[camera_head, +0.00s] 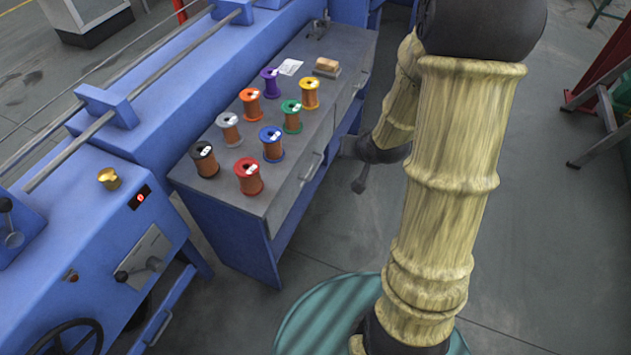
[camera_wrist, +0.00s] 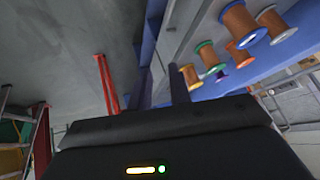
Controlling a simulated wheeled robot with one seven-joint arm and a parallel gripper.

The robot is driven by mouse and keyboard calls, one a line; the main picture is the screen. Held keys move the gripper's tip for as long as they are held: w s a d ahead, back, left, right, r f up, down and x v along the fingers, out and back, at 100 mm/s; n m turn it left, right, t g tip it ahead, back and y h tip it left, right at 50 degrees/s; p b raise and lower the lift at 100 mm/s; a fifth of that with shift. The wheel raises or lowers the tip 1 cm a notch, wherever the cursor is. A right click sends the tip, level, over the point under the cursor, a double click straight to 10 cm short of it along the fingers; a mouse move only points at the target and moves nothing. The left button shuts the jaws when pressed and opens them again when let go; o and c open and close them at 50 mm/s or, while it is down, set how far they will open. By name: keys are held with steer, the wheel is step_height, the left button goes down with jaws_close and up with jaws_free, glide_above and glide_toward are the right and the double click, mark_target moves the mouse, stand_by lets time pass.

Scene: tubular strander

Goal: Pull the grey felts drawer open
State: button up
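The bench front below its grey top has grey drawer fronts, all looking shut. The nearer drawer front (camera_head: 293,200) has a bar handle (camera_head: 312,168). A farther drawer front (camera_head: 350,100) has a handle near the bench's far end. No label is readable, so I cannot tell which is the felts drawer.
Several wire spools stand on the grey bench top (camera_head: 225,180), with a paper label (camera_head: 290,66) and a brown block (camera_head: 327,66). The blue machine (camera_head: 110,220) lies left. A red and green stand (camera_head: 605,100) is at right. Floor beside the bench is clear.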

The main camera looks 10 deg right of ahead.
steer(key=w+f+m+t+y+b, duration=0.2)
steer(key=f+b, duration=0.5)
steer(key=f, duration=0.2)
steer(key=w+f+m+t+y+b, duration=0.1)
steer(key=w+f+t+y+b, duration=0.15)
steer(key=f+b, duration=0.5)
steer(key=m+t+y+b, duration=0.2)
steer(key=m+y+b, duration=0.1)
steer(key=b, duration=0.2)
glide_toward(315, 169)
steer(key=s+d+f, duration=0.2)
steer(key=s+d, duration=0.1)
steer(key=f+m+t+b, duration=0.1)
steer(key=b, duration=0.1)
steer(key=s+d+f+m+t+y+b, duration=0.1)
steer(key=s+f+m+t+y+b, duration=0.1)
steer(key=b, duration=0.1)
steer(key=shift+s+d+m+b, duration=0.2)
steer(key=shift+m+b, duration=0.1)
steer(key=shift+b, duration=0.05)
steer(key=b+x, duration=0.5)
steer(key=x, duration=1.2)
steer(key=shift+w+a, duration=0.2)
steer(key=shift+s+a, duration=0.1)
steer(key=shift+s, duration=0.05)
